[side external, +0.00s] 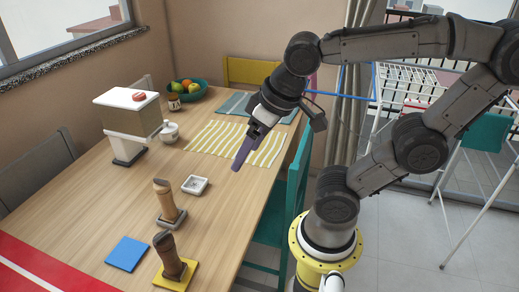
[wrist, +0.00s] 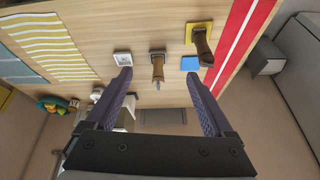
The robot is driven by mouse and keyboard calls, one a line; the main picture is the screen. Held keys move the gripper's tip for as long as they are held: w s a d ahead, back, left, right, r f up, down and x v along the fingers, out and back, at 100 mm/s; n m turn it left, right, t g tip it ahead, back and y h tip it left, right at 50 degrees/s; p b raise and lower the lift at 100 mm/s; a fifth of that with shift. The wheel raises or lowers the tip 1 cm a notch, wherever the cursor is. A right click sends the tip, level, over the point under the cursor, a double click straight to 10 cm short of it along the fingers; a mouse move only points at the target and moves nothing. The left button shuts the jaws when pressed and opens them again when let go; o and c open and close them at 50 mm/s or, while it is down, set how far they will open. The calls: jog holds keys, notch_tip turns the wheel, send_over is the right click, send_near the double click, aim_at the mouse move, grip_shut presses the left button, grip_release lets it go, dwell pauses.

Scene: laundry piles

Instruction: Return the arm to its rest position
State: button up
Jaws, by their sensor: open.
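My gripper (side external: 238,166) hangs above the wooden table (side external: 75,200) in the side view, in front of the yellow-striped cloth (side external: 215,140). Its two dark purple fingers are spread apart in the wrist view (wrist: 159,76), with nothing held between them. The arm reaches in from the right, bent at its joints. Beyond the fingers in the wrist view are a small white square dish (wrist: 122,58) and a brown upright item (wrist: 158,70). The side view also shows the dish (side external: 195,185) and the brown item (side external: 165,200) on the table, apart from the gripper.
Another brown item (side external: 168,255) stands on a yellow square (side external: 185,279), beside a blue square (side external: 128,253). A white-topped box-like stand (side external: 127,110), a lidded pot (side external: 169,132) and a fruit bowl (side external: 200,92) are farther back. A teal chair (side external: 298,175) stands beside the table.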

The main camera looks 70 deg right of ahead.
jog(key=shift+s+d+f+n+t, duration=0.1)
jog(key=shift+s+d+n+t, duration=0.1)
jog(key=shift+s+n, duration=0.25)
jog(key=shift+s+d+f+n+t, duration=0.1)
jog(key=shift+s+n+t, duration=0.1)
jog(key=shift+s+n, duration=0.25)
